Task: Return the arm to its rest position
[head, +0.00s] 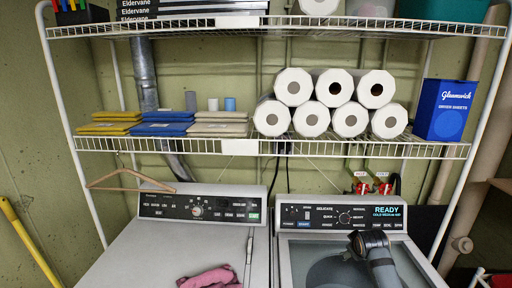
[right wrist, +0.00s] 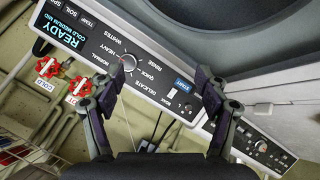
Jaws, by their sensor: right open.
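My right gripper (right wrist: 160,82) is open, with nothing between its fingers. In the right wrist view it is in front of the washer's control panel (right wrist: 150,62), whose knob and START button show between and beyond the fingers. In the head view my right arm (head: 378,258) reaches over the right-hand machine, close to its panel (head: 325,216). The panel's display reads READY, COLD MEDIUM MID. I cannot tell whether the fingers touch the panel. My left gripper is in neither view.
A pink cloth (head: 210,279) lies on the left machine (head: 140,250). Red valves (right wrist: 80,86) stand behind the washer. A wire shelf (head: 270,148) above holds paper rolls (head: 312,118), folded cloths (head: 160,129) and a blue box (head: 443,109). A wooden hanger (head: 130,173) hangs at left.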

